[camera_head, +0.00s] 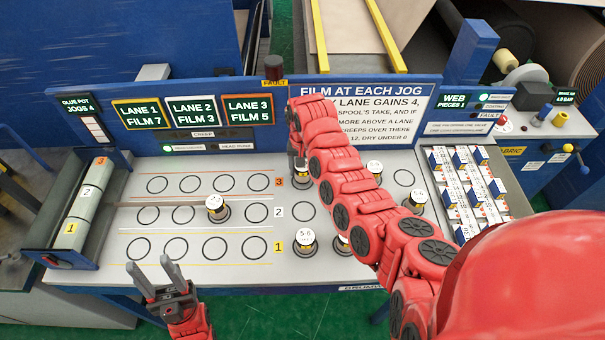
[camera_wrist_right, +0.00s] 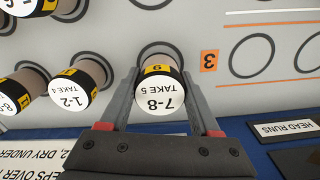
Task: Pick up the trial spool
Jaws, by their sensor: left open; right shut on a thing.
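My right gripper (camera_wrist_right: 163,82) is shut on a white-topped spool (camera_wrist_right: 161,97) labelled "7-8 TAKE 5", one finger on each side. The spool is over a ring beside the orange 3 mark; I cannot tell if it is lifted. In the head view my right arm hides most of that gripper. Another spool (camera_head: 216,206) stands upright in the middle lane of the left ring block. More spools stand in the right block, one marked "5-6" (camera_head: 306,240) and one marked "1-2 TAKE 4" (camera_wrist_right: 72,92). None is visibly marked as trial. My left gripper (camera_head: 151,272) is open and empty at the front edge.
The left block's other rings (camera_head: 214,248) are empty. A rack with a numbered roll (camera_head: 84,205) stands at the left, and a tray of small boxes (camera_head: 468,190) at the right. A blue sign panel (camera_head: 210,90) runs along the back.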

